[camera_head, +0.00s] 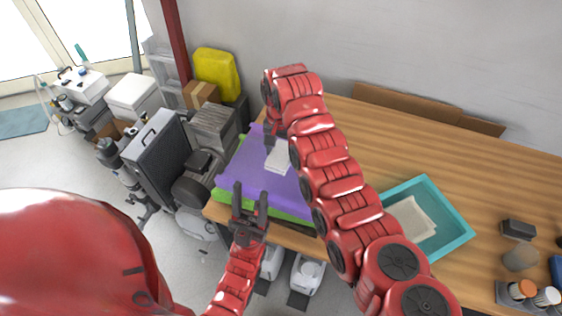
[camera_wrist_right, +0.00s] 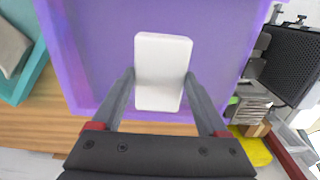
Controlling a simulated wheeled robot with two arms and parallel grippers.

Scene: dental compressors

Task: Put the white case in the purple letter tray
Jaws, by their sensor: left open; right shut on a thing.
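The white case (camera_head: 279,158) is in my right gripper (camera_head: 272,140), over the purple letter tray (camera_head: 246,167) at the left end of the wooden table. In the right wrist view the white case (camera_wrist_right: 162,72) sits between the two fingers of my right gripper (camera_wrist_right: 161,88), with the purple tray (camera_wrist_right: 95,70) behind it. Whether the case touches the tray floor I cannot tell. My left gripper (camera_head: 250,200) is open and empty, in front of the tray's near edge. My right arm hides the tray's right part in the head view.
A green tray (camera_head: 262,208) lies under the purple one. A teal tray (camera_head: 458,226) with a beige cloth (camera_head: 413,218) stands to the right. Small jars (camera_head: 521,290) and a dark block (camera_head: 518,229) are at the far right. The table's back middle is clear.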

